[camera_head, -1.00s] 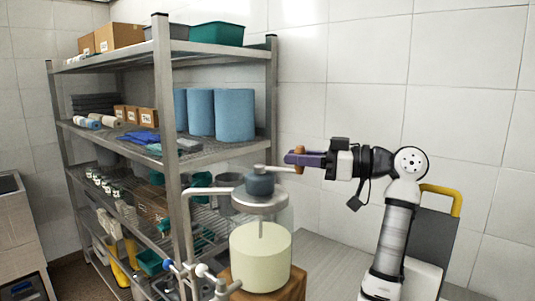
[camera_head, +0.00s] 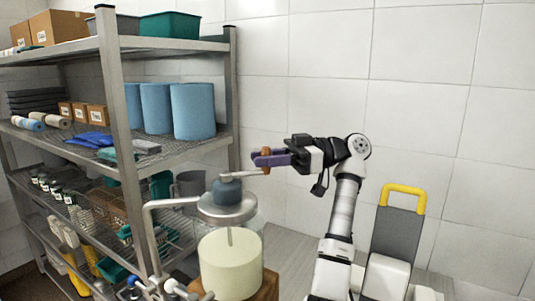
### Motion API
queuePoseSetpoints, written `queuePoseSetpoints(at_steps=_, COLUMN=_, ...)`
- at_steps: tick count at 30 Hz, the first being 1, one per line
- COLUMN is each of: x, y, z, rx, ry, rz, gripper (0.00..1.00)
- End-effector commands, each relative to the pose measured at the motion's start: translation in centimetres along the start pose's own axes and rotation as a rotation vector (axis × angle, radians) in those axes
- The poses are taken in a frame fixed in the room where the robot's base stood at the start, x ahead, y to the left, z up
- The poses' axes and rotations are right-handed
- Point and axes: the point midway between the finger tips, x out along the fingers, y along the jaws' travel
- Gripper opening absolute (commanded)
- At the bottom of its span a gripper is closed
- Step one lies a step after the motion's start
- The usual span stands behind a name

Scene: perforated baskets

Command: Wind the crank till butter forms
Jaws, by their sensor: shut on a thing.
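The butter churn is a clear glass jar (camera_head: 230,262) with pale cream-yellow contents, topped by a metal lid (camera_head: 226,209) and a dark grey gear housing (camera_head: 227,192). A crank arm (camera_head: 243,174) runs from the housing to the right and ends in an upright brown wooden knob (camera_head: 266,163). My gripper (camera_head: 267,159), with purple fingers, is shut on the crank knob from the right. A thin rod goes down into the contents. The contents look smooth and pale; I cannot make out lumps.
The churn stands on a wooden block (camera_head: 266,287). A metal shelf rack (camera_head: 118,100) with blue rolls (camera_head: 193,111), boxes and bins stands close at the left. Tiled wall lies behind; a grey surface (camera_head: 288,260) is free at right.

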Motion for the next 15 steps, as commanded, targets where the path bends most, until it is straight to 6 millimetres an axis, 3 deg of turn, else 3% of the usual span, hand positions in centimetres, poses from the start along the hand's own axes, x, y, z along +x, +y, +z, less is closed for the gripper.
queuePoseSetpoints(at_steps=15, x=0.8, y=1.4, z=-0.3, rx=-0.005, ry=-0.011, rz=-0.187, gripper=0.00)
